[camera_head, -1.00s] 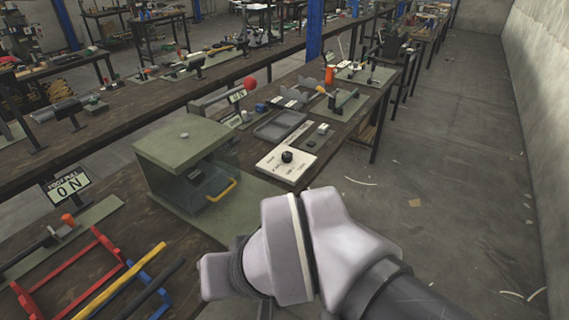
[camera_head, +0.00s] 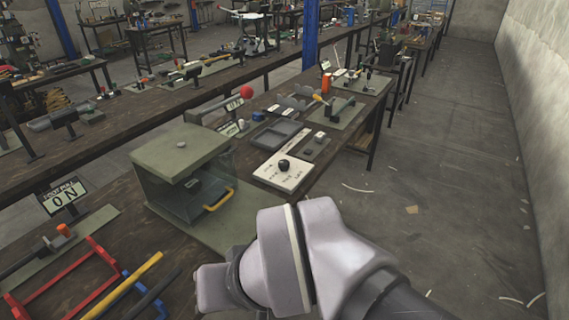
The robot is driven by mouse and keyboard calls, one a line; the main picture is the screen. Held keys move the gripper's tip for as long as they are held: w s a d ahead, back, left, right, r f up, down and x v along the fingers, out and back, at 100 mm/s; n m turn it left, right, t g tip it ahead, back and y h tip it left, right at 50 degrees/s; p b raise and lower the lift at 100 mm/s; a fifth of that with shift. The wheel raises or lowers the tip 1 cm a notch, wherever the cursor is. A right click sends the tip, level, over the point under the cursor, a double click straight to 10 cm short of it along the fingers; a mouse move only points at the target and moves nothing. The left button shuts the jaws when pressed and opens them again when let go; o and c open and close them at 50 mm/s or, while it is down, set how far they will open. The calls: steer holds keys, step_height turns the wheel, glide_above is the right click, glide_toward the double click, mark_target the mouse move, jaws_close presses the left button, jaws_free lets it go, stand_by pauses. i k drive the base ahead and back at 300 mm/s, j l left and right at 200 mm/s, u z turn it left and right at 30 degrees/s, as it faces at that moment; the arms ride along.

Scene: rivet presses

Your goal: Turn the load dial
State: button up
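The load dial is most likely the black round knob (camera_head: 284,164) on a white plate (camera_head: 270,177) with dark printed marks around it. The plate lies on the dark workbench, right of a green box-shaped press (camera_head: 181,146) with clear sides and a yellow handle. The marks are too small to read. My arm's pale wrist joint shows at the bottom centre, nearer than the dial and apart from it. My gripper is not visible in this view.
A grey tray (camera_head: 276,134) and small blocks lie behind the dial plate. A lever with a red ball (camera_head: 246,92) stands behind the press. Red, yellow and blue bars and a "0 N" sign (camera_head: 64,196) are at left. The floor at right is mostly clear.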

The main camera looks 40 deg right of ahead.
mark_target(283, 165)
steer(key=i+l+z, duration=0.1)
steer(key=i+z, duration=0.15)
steer(key=z, duration=0.15)
steer(key=i+z, duration=0.5)
steer(key=z, duration=0.25)
